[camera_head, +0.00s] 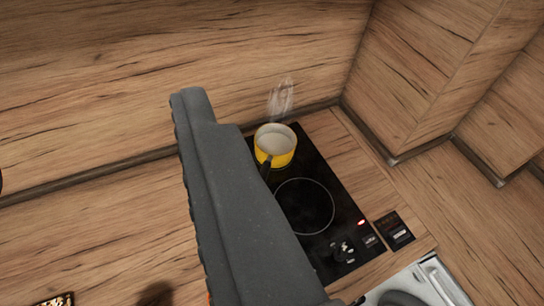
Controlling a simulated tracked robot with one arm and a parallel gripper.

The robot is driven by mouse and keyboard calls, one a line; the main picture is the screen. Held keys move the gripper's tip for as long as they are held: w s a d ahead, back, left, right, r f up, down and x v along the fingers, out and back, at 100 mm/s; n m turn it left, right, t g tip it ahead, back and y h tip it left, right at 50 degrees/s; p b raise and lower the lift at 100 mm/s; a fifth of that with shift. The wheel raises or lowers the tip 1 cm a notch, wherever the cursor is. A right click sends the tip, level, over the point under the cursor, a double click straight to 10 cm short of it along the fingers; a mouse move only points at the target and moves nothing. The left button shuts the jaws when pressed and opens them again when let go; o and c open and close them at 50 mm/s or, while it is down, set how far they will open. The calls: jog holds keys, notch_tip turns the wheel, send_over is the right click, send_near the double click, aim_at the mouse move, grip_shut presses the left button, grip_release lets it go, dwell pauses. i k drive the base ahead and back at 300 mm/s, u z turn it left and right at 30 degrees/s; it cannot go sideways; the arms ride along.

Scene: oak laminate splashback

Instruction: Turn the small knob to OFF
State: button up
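A black cooktop (322,238) is set in the wooden counter, right of centre. Its control knobs (342,250) are near its front edge; they are small and dark with light marks, and I cannot read their setting or make out which is the small one. A red light (361,222) glows beside them. My gripper (195,106) is a large dark grey shape in the foreground, reaching up and left and hiding the cooktop's left side. It appears apart from the knobs, which are to its lower right. Its fingers cannot be told apart.
A yellow pot (275,149) with pale contents and a dark handle stands on the rear burner, steam rising above it. The front burner ring (304,206) is bare. Wooden walls stand behind.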

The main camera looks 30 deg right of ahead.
aim_at(341, 253)
jog(key=z, duration=0.45)
jog(key=k, duration=1.15)
jog(key=z, duration=0.2)
jog(key=i, duration=0.5)
jog(key=z, duration=0.2)
jog(key=k, duration=1.15)
jog(key=z, duration=0.5)
jog(key=i, duration=1.75)
jog(key=u, duration=0.55)
